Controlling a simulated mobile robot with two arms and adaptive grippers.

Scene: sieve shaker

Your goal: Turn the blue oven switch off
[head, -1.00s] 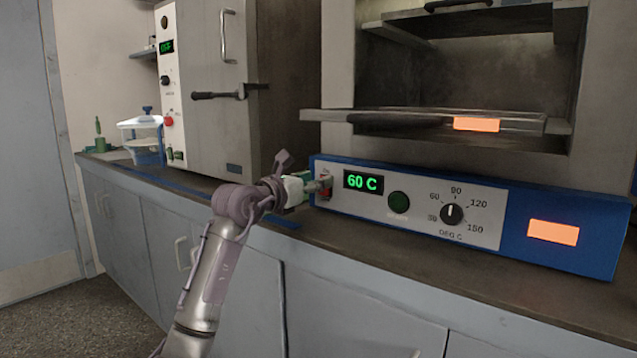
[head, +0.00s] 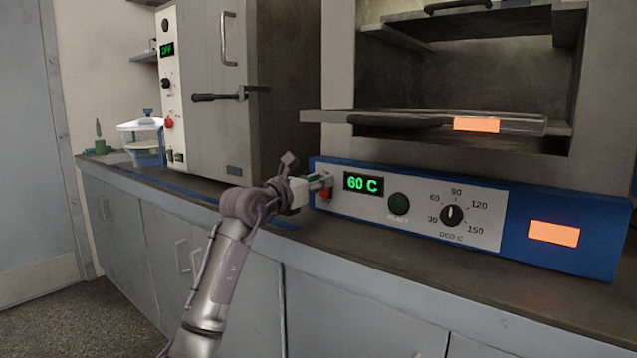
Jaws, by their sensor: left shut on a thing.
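The blue oven (head: 518,215) stands on the bench at the right, with a white control panel. Its display (head: 362,183) reads 60 C in green. A red switch (head: 326,193) sits at the panel's left end, partly hidden by my left gripper (head: 322,184). My left gripper is at the switch, its fingers closed there; the exact contact is hard to see. My right gripper is not in view.
The bench front (head: 370,245) is clear.

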